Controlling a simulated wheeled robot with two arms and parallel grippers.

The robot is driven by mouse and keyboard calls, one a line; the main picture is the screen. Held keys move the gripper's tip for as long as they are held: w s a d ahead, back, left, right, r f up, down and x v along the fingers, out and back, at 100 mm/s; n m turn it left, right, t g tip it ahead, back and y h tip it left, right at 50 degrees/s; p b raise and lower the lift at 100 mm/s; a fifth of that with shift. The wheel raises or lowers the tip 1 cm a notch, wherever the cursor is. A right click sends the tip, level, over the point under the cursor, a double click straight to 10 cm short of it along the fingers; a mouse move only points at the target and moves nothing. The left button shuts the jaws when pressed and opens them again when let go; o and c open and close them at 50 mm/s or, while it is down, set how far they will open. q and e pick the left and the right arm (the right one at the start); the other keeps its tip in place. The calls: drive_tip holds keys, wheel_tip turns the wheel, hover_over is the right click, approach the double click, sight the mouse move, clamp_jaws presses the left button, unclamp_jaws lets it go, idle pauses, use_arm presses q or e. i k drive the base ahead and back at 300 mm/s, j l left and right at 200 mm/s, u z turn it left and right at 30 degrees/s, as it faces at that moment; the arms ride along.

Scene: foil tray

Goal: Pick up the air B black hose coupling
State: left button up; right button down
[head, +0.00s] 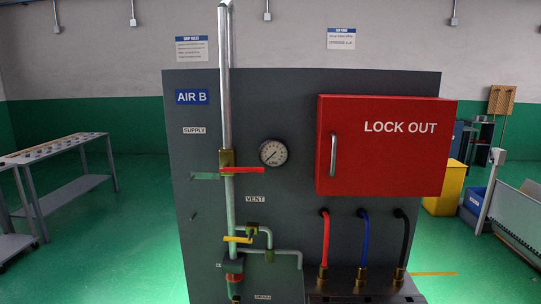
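A grey panel (300,84) marked by a blue AIR B sign (192,97) stands in front of me. Its black hose (405,238) comes out of the panel at the lower right and hangs down to a brass coupling (398,274). The coupling meets a dark ledge (345,287) at the panel's foot. A red hose (325,240) and a blue hose (364,240) hang to its left, each with a similar brass coupling. Neither of my grippers shows in the head view.
A red LOCK OUT box (385,145) with a handle juts out above the hoses. A supply pipe (225,100) with red and yellow valve handles and a gauge (273,152) are at left. A grey table (75,147) stands far left; a yellow bin (446,187) is at right.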

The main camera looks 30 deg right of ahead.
sight(400, 269)
drive_tip(key=z, duration=1.8)
